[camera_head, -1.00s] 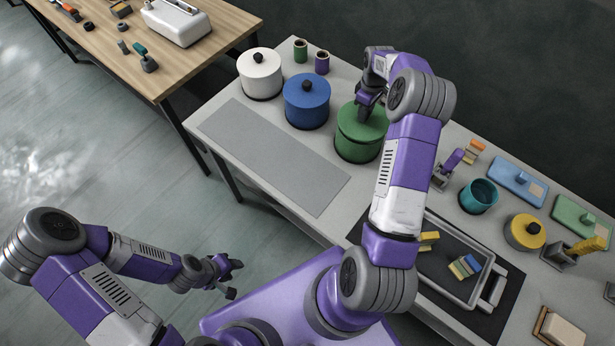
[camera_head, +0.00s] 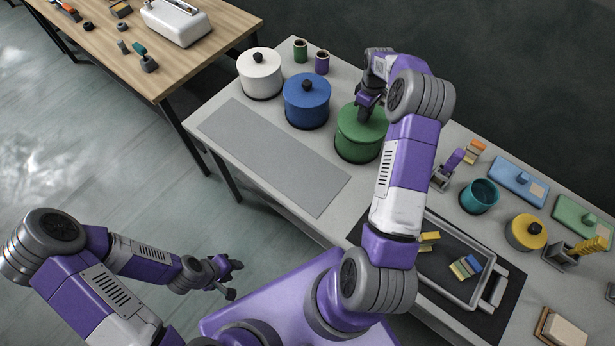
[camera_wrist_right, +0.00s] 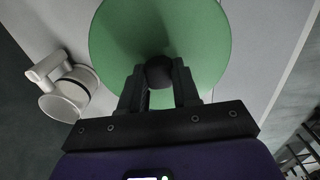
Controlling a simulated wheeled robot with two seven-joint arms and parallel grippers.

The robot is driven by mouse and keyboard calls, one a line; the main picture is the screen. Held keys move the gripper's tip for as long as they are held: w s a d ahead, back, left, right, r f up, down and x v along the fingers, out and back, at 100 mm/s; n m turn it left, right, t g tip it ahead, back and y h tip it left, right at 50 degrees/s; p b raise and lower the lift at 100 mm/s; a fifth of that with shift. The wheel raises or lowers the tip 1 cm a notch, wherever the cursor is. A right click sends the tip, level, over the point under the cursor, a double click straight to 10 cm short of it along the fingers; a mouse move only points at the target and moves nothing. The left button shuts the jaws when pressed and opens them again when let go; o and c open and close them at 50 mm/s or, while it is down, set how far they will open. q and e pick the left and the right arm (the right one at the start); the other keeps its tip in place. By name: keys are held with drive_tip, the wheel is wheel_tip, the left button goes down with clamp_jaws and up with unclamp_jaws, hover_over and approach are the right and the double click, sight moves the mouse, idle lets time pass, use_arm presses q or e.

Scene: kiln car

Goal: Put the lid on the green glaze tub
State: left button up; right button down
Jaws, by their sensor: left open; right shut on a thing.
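The green glaze tub (camera_head: 357,147) stands on the grey bench beside the blue tub. Its green lid (camera_head: 350,117) lies on top of the tub, and I see no clear gap between them. My right gripper (camera_head: 366,108) is over the lid and shut on its dark knob. In the right wrist view, the fingers (camera_wrist_right: 158,88) close on both sides of the round black knob (camera_wrist_right: 159,72), with the green lid (camera_wrist_right: 125,45) spread flat beneath. My left gripper (camera_head: 232,278) is open and empty, low at the left, away from the bench.
A blue tub (camera_head: 307,104) and a white tub (camera_head: 260,76), both lidded, stand left of the green tub. A teal cup (camera_head: 479,196) and a yellow-lidded pot (camera_head: 526,232) stand to the right. A grey mat (camera_head: 270,155) in front is bare.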

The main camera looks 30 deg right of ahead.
drive_tip(key=shift+f+b, duration=0.4)
drive_tip(key=shift+f, duration=0.2)
idle(0.3)
drive_tip(key=c, duration=0.7)
unclamp_jaws()
drive_tip(key=shift+c, duration=0.2)
drive_tip(key=shift+r, duration=0.15)
drive_tip(key=shift+r+p, duration=2.65)
drive_tip(key=shift+r, duration=1.3)
wheel_tip(320, 180, up, 8)
drive_tip(key=shift+f, duration=0.25)
